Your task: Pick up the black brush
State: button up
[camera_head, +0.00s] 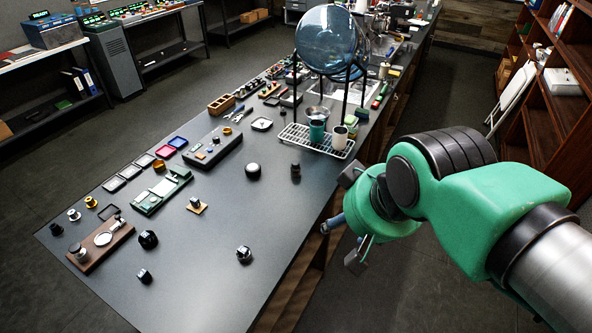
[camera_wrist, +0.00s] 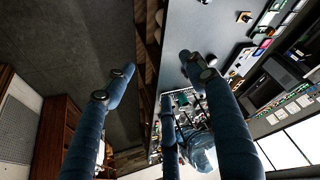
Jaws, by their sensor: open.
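Several small black items stand or lie apart on the dark worktop, and I cannot tell for certain which one is the black brush.
A glass globe (camera_head: 328,40) on a black stand rises over a wire rack (camera_head: 300,140) with cups at the worktop's back right. A wooden board (camera_head: 100,245) with a portafilter lies front left. The worktop's front middle (camera_head: 200,290) is mostly bare. Wooden shelves (camera_head: 555,110) stand right.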

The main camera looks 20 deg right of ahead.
jog(key=shift+r, duration=0.1)
jog(key=w+d+r+m+g+p, duration=0.2)
jog(key=w+m+p, duration=0.25)
jog(key=w, duration=2.35)
jog(key=w+d+f+m+g+y+p, duration=0.1)
jog(key=w+d+f+m+p, duration=0.1)
jog(key=w+f, duration=0.9)
jog(key=w+d+f+m+p, duration=0.2)
jog(key=w+d+f+p, duration=0.1)
jog(key=w+f, duration=0.8)
jog(key=w+d, duration=0.1)
jog(key=w, duration=0.1)
jog(key=shift+w+g+y, duration=0.3)
jog(key=shift+g+y, duration=0.1)
